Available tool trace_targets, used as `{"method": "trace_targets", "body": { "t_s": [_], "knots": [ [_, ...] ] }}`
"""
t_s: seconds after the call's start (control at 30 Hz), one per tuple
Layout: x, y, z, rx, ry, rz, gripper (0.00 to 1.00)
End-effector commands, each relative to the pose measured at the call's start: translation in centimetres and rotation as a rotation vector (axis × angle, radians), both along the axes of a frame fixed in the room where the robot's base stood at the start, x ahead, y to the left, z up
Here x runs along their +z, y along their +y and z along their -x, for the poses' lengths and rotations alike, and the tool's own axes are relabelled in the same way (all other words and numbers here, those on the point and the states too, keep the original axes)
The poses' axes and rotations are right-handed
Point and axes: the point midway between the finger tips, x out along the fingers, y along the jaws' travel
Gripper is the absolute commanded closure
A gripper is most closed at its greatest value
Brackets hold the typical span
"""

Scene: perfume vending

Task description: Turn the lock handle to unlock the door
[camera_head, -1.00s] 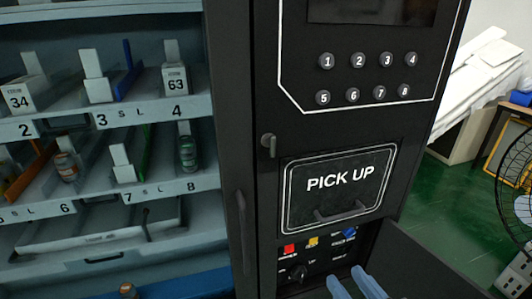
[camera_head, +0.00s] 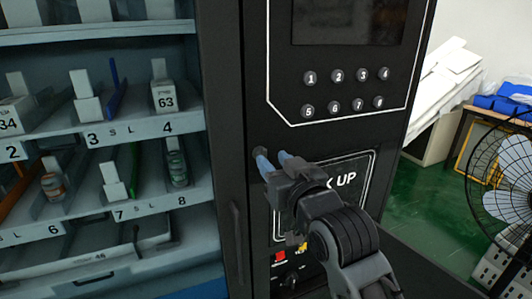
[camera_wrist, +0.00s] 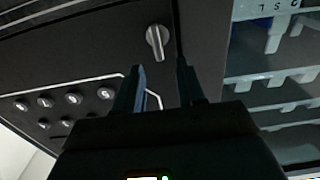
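The lock handle (camera_wrist: 157,40) is a small grey lever on a round base on the black machine front. In the wrist view it points down toward my gripper, beyond the fingertips and roughly in line with the gap between them. In the head view only its round base (camera_head: 258,152) peeks out beside my blue fingertips; the lever is hidden. My gripper (camera_head: 272,161) is open and empty, close in front of the handle. In the wrist view, the gripper (camera_wrist: 160,72) has its two fingers apart with nothing between them; I cannot see contact. The black door panel (camera_head: 262,60) carries the handle.
Number buttons (camera_head: 347,90) sit above right of the handle. The PICK UP hatch (camera_head: 360,165) is partly hidden by my arm. A long vertical door pull (camera_head: 236,235) is at lower left. Product shelves (camera_head: 120,130) stand left, and a fan (camera_head: 505,180) stands right.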

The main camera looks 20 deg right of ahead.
Motion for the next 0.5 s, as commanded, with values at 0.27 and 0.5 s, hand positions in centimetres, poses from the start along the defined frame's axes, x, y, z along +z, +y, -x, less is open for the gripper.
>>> {"method": "trace_targets", "body": {
  "t_s": [0.27, 0.5],
  "knots": [
    [0.1, 0.0, -3.7, 0.000, 0.000, -0.001, 0.61],
    [0.0, 0.0, -4.5, 0.000, -0.001, -0.001, 0.61]
  ]
}}
